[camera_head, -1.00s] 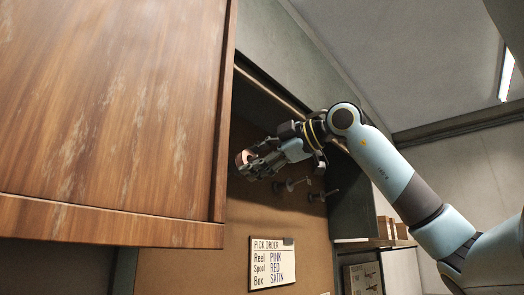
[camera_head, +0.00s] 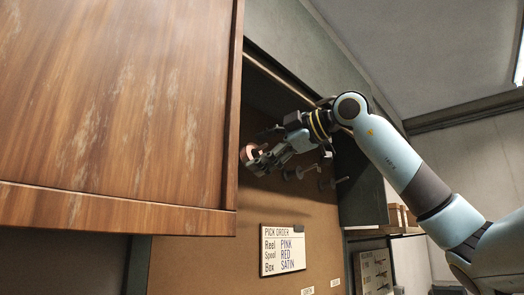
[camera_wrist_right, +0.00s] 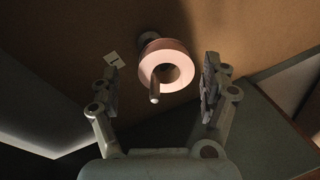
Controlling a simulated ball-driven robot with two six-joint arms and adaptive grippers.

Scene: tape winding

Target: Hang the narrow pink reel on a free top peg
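The narrow pink reel (camera_wrist_right: 166,68) hangs on a peg (camera_wrist_right: 154,90) in the right wrist view, with the peg's tip poking out through its hole. In the head view the reel (camera_head: 249,153) is partly hidden by my right gripper (camera_head: 262,150). In the wrist view my right gripper (camera_wrist_right: 158,88) is open, its two fingers spread to either side of the reel and clear of it. My left gripper is not in view. Two other pegs, a nearer-left one (camera_head: 298,173) and a right one (camera_head: 336,183), are bare below my right gripper.
A pick order sign (camera_head: 283,250) is on the brown back board (camera_head: 205,265). A large wooden cabinet panel (camera_head: 110,100) fills the left of the head view. A shelf with small boxes (camera_head: 403,217) stands at the right.

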